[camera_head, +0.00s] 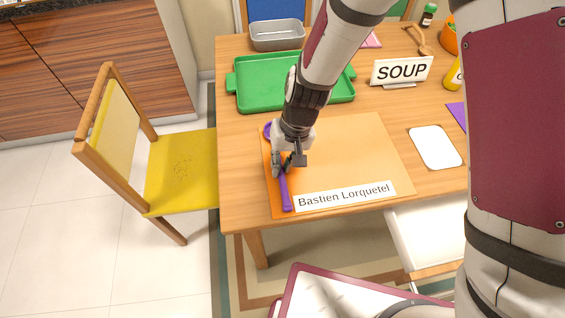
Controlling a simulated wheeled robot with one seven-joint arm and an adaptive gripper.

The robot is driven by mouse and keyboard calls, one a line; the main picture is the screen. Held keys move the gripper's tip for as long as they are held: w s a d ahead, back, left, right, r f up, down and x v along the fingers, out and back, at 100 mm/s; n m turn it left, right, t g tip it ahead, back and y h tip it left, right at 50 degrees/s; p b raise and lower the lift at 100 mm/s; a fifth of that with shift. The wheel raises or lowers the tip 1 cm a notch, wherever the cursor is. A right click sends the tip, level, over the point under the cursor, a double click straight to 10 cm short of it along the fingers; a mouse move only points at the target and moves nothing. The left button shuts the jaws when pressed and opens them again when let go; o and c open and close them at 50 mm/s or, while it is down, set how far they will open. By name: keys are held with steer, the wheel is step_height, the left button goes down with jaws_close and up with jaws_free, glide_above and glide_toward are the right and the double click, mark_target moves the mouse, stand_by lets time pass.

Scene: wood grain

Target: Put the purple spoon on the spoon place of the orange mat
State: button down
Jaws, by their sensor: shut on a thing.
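The purple spoon (285,191) lies along the left side of the orange mat (352,150), with its round bowl toward the back and its handle toward the front. My gripper (288,168) is over the left part of the mat, shut on the spoon's handle. The spoon looks on or just above the mat; I cannot tell whether it touches. My gripper and wrist hide the middle of the spoon. The mat has a white name label (345,195) along its front edge. Any printed spoon place under the spoon cannot be made out.
A green tray (262,101) stands behind the mat, with a grey metal pan (277,36) farther back. A SOUP sign (401,72) stands at the back right. A white card (435,147) lies right of the mat. A yellow chair (181,170) is left of the table.

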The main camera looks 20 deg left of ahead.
steer(key=c, duration=1.6)
jaws_free()
steer(key=r, duration=0.4)
steer(key=d+r+p, duration=0.1)
steer(key=r, duration=0.3)
steer(key=w+d+r, duration=0.1)
steer(key=r, duration=0.3)
